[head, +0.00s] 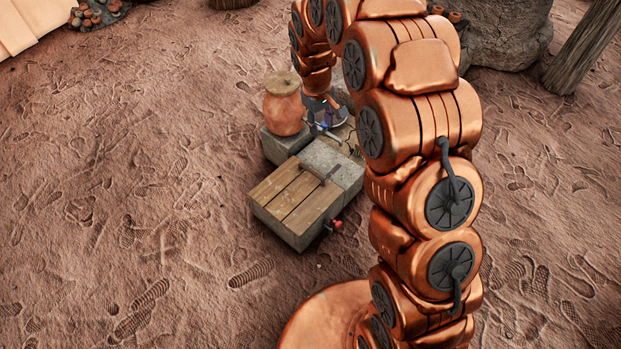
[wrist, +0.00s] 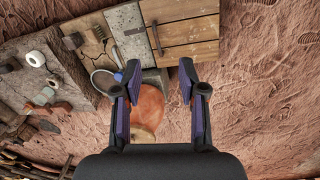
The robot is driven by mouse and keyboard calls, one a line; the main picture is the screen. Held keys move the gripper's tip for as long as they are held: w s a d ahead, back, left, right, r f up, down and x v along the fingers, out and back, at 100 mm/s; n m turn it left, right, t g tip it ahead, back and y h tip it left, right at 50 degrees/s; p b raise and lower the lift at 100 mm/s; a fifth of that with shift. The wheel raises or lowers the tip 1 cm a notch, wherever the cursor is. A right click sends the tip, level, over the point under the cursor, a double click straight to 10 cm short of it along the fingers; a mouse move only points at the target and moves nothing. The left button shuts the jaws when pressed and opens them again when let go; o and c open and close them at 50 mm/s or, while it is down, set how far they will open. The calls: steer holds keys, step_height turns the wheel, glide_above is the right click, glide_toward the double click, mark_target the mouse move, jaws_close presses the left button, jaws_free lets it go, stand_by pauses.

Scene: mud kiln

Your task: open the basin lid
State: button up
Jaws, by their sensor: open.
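The basin (head: 325,236) is a low grey block on the ground in the head view. Its plank lid (head: 288,190) lies flat and closed on top, beside a grey stone slab, with a dark bar handle (head: 322,182) near the slab edge. The lid also shows at the top of the wrist view (wrist: 190,35), with the handle (wrist: 157,40) upright in the picture. My gripper (wrist: 160,78) is open and empty, with purple-padded fingers. It is above the clay jar, apart from the lid.
The lidded clay jar (head: 284,110) stands on a stone block behind the basin, and shows below my fingers in the wrist view (wrist: 150,105). A bench with small tools and tape rolls (wrist: 35,58) is at the left. A red tap (head: 336,224) sticks out of the basin's side.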

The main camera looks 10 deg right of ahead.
steer(key=n+b, duration=0.2)
steer(key=b, duration=1)
glide_toward(311, 171)
steer(key=f, duration=0.1)
steer(key=shift+t, duration=0.4)
steer(key=shift+w+d+f+b, duration=0.15)
steer(key=shift+f+b, duration=0.25)
steer(key=shift+f, duration=0.85)
steer(key=shift+s+d+f+b, duration=0.15)
steer(key=shift+f+b, duration=0.25)
steer(key=shift+f, duration=0.85)
steer(key=shift+w+d+f+b, duration=0.15)
steer(key=shift+d+f+b, duration=0.2)
steer(key=shift+f, duration=0.9)
steer(key=shift+a, duration=0.1)
jaws_close()
